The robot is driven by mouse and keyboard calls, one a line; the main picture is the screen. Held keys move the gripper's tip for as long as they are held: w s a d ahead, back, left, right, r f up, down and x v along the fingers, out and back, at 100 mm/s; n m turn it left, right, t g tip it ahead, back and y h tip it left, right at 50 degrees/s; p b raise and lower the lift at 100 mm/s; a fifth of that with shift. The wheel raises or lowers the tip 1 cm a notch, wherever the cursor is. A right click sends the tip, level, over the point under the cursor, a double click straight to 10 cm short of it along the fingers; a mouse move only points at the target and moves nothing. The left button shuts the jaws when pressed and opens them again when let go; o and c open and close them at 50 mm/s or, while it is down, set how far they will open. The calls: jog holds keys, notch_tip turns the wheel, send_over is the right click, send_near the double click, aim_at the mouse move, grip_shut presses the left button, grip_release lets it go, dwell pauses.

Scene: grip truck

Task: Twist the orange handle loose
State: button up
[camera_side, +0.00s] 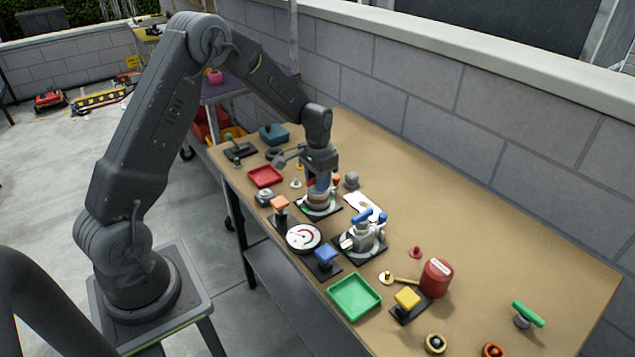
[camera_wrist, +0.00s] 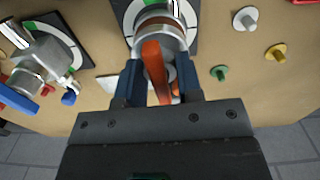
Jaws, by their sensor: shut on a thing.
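The orange handle (camera_wrist: 153,68) shows in the wrist view between the two blue fingers of my gripper (camera_wrist: 159,85). The fingers are shut on it. The handle sits in front of a round metal fitting (camera_wrist: 160,22) with a brown band, which stands on a dark square plate with a white and green dial. In the side view my gripper (camera_side: 320,182) points down at this fitting, and its dial plate (camera_side: 320,208) shows beneath. The fingers and wrist hide most of the handle there.
A second fitting with a blue handle (camera_side: 363,216) stands close by on its own dial plate. A round gauge (camera_side: 304,237), a red tray (camera_side: 265,176), a green tray (camera_side: 354,297) and a red canister (camera_side: 436,278) share the table. A block wall runs behind. The table's right part is mostly clear.

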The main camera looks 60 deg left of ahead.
jog(key=n, duration=1)
jog(key=shift+n, duration=0.4)
jog(key=n, duration=0.4)
jog(key=shift+n, duration=0.3)
jog(key=n, duration=0.5)
jog(key=o, duration=0.6)
jog(key=shift+r, duration=3.75)
